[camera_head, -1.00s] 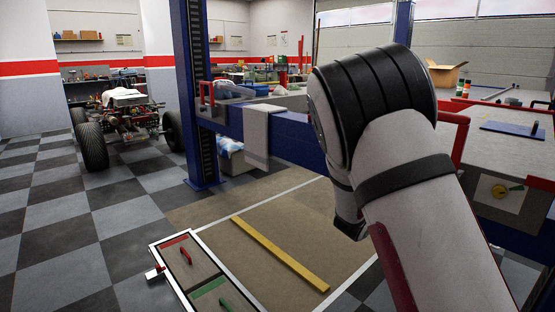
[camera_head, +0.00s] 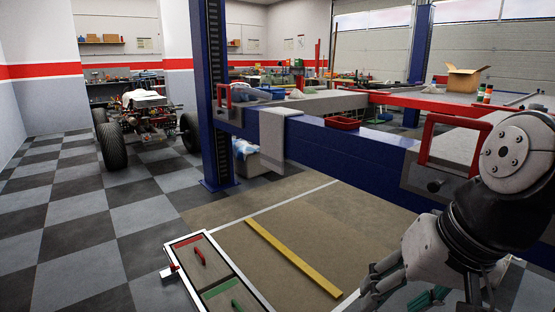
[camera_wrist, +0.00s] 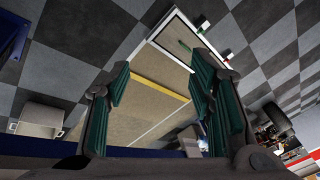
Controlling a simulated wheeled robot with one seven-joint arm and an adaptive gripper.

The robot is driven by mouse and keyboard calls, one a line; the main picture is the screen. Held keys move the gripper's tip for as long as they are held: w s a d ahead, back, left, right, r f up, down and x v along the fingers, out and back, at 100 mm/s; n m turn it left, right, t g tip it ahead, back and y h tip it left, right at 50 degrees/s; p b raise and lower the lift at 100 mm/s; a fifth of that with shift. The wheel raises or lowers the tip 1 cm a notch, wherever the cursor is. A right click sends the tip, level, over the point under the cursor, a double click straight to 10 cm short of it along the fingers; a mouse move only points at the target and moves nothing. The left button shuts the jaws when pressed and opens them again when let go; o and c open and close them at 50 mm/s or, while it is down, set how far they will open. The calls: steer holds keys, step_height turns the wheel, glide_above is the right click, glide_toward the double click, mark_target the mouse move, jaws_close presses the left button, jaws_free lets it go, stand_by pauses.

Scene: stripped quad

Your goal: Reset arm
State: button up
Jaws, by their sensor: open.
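My arm is at the right of the head view, with its wrist bent downward. My gripper (camera_head: 408,292) is at the lower right of the head view, partly cut off by the bottom edge. In the wrist view my gripper (camera_wrist: 160,95) shows two green-padded fingers spread wide apart, with nothing between them but the floor beyond. It is open and empty. It hangs in front of the blue beam (camera_head: 340,150), above the tan floor mat.
A white-framed tray (camera_head: 190,240) with red and green sections lies on the floor, beside a yellow strip (camera_head: 290,257). A red handle (camera_head: 447,132) stands on the beam near my arm. A stripped quad (camera_head: 145,120) stands at the back left. Checkered floor at left is clear.

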steer(key=s+d+f+n+g+h, duration=0.1)
steer(key=s+d+n+g+h, duration=0.15)
steer(key=s, duration=1.25)
step_height(320, 180, up, 26)
steer(key=t+p, duration=0.3)
steer(key=p, duration=2.1)
steer(key=shift+d+f, duration=0.15)
steer(key=shift+d, duration=0.3)
steer(key=shift+m, duration=0.25)
